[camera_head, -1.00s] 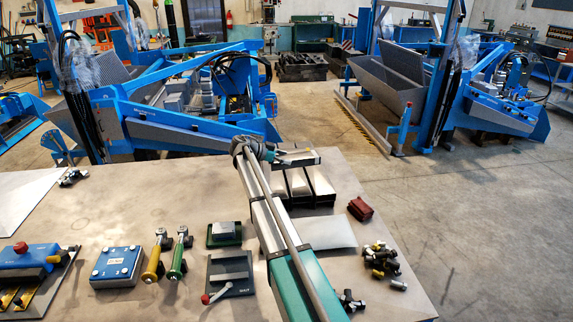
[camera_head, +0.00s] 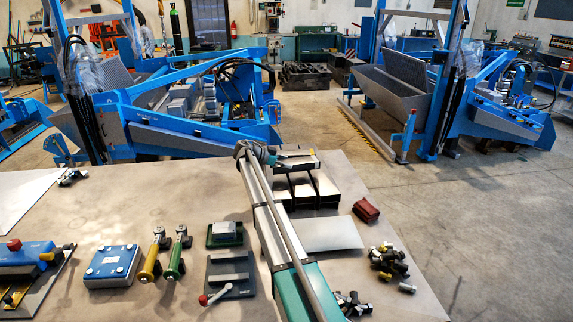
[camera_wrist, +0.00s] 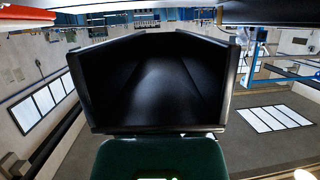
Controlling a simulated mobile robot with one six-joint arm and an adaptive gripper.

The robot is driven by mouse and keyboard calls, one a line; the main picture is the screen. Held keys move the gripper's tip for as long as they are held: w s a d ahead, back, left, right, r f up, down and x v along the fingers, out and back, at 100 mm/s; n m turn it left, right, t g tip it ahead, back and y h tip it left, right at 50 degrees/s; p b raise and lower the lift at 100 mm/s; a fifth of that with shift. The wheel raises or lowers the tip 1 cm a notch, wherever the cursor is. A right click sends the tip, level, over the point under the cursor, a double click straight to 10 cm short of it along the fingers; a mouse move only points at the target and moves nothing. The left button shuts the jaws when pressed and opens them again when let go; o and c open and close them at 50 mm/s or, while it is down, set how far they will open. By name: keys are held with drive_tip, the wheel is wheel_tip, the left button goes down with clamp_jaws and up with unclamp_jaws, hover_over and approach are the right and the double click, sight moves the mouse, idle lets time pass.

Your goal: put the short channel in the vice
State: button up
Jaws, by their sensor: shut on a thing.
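My gripper (camera_head: 279,158) is at the end of my arm, over the far part of the table. It is shut on a metal channel (camera_head: 300,163), which lies crosswise at the gripper's tip. In the wrist view a dark, open-sided channel (camera_wrist: 155,85) fills the middle; its fingertip contact is hidden. The likely vice (camera_head: 230,270) is a dark plate with grey bars and a red-knobbed lever, on the table left of my arm. It is well apart from the gripper, and part of it is close beside my arm.
Dark long pieces (camera_head: 305,190) lie just below the held channel. A red block (camera_head: 366,210) and scattered fittings (camera_head: 388,262) are to the right. A green tray (camera_head: 224,234), two handled tools (camera_head: 175,255) and a blue box (camera_head: 112,264) are to the left. The table's middle left is bare.

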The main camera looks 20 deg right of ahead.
sight(286, 177)
drive_tip(key=shift+w+d+f+b, duration=0.15)
drive_tip(key=shift+w+f+b, duration=0.3)
drive_tip(key=shift+f+b, duration=1.35)
drive_tip(key=shift+b, duration=0.05)
drive_tip(key=o, duration=1.1)
drive_tip(key=shift+s+f, duration=0.1)
drive_tip(key=p+v, duration=0.4)
drive_tip(key=v, duration=1)
drive_tip(key=shift+f+p, duration=0.2)
drive_tip(key=shift+p, duration=0.2)
